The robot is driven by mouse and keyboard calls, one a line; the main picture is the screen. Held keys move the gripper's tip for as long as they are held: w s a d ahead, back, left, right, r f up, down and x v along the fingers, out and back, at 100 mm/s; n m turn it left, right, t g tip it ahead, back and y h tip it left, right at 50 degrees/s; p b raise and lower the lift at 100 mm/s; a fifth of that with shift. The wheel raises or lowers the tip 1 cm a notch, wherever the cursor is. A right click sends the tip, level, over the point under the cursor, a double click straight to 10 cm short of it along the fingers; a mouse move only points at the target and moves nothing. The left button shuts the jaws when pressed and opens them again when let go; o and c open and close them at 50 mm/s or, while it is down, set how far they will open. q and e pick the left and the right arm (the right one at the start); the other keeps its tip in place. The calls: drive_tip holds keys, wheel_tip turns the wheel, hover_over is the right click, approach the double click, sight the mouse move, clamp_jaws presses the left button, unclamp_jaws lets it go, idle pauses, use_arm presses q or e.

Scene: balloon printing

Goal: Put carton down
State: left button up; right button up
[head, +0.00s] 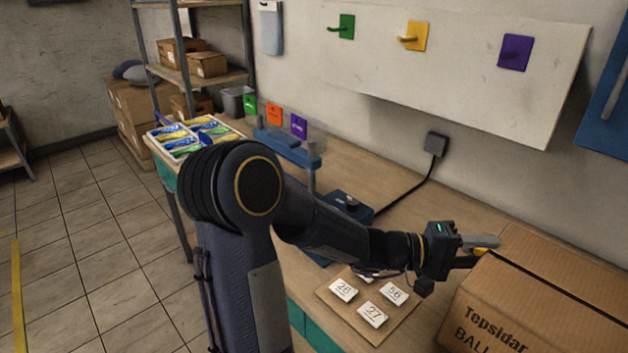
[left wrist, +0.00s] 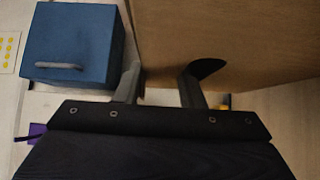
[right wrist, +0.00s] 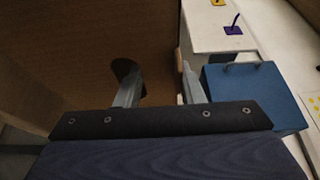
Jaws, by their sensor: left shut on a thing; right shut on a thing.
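The brown carton (head: 540,290), printed "Tepsidar BALL", is at the right of the head view, over the right part of the workbench. I cannot tell whether its base touches the bench. My left gripper (head: 480,251) is shut on its left side. In the left wrist view, one finger of the left gripper (left wrist: 163,85) reaches into a dark hand hole in the carton (left wrist: 235,40) and the other lies outside its edge. The right wrist view shows the right gripper (right wrist: 160,85) likewise shut on the carton (right wrist: 95,35). The right gripper is outside the head view.
A cardboard mat (head: 395,318) with numbered white cards lies left of the carton. A blue device (head: 350,207) stands behind it. A tray (head: 192,136) of colourful packets is at the bench's far end. A white board (head: 460,75) with hooks hangs above the bench.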

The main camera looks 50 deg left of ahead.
use_arm(q)
drive_tip(key=shift+d, duration=0.1)
use_arm(e)
drive_tip(key=shift+d, duration=0.2)
use_arm(q)
drive_tip(key=shift+f, duration=0.1)
use_arm(e)
drive_tip(key=shift+a+f, duration=0.1)
